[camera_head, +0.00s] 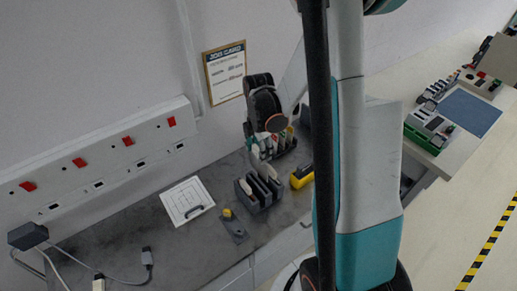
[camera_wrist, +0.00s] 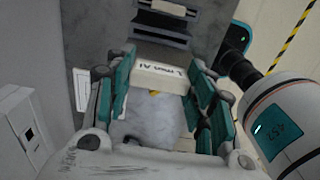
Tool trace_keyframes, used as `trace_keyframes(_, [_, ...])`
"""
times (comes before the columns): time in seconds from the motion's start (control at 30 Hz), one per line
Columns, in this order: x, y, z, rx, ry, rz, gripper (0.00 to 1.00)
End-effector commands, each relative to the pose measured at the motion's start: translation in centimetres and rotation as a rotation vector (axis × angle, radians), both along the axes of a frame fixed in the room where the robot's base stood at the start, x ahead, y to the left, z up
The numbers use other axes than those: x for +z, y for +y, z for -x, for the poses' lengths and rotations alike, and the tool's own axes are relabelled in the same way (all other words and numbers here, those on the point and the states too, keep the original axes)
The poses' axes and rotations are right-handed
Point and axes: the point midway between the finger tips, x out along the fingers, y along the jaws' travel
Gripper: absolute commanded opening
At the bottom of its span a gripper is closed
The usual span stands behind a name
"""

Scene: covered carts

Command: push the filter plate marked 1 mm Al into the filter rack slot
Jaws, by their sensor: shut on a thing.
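The filter plate marked 1 mm Al (camera_wrist: 162,77) is a pale plate with its printed edge facing my wrist camera. My gripper (camera_wrist: 160,64) has its teal-sided fingers on both sides of the plate and is shut on it. Just beyond the plate in the wrist view is a dark slotted holder (camera_wrist: 160,36), apart from the plate as far as I can see. In the head view my gripper (camera_head: 262,152) hangs above the bench behind a dark slotted rack (camera_head: 258,206) holding pale plates. The plate's far end is hidden, so I cannot tell its exact alignment with a slot.
A second holder with coloured plates (camera_head: 284,142) stands close behind my gripper. A yellow object (camera_head: 302,176) is right of the rack; a dark block with a yellow knob (camera_head: 234,231) and a white panel (camera_head: 187,200) lie left. The wall with sockets (camera_head: 110,150) is close behind.

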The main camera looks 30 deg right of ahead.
Motion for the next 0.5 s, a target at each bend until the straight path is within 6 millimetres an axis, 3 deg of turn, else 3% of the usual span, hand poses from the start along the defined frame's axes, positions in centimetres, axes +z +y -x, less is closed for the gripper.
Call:
trace_keyframes(0.17, [-0.5,0.0,0.0,-0.001,0.000,0.000,0.23])
trace_keyframes(0.5, [-3.5,0.0,0.0,-0.001,0.000,-0.001,0.23])
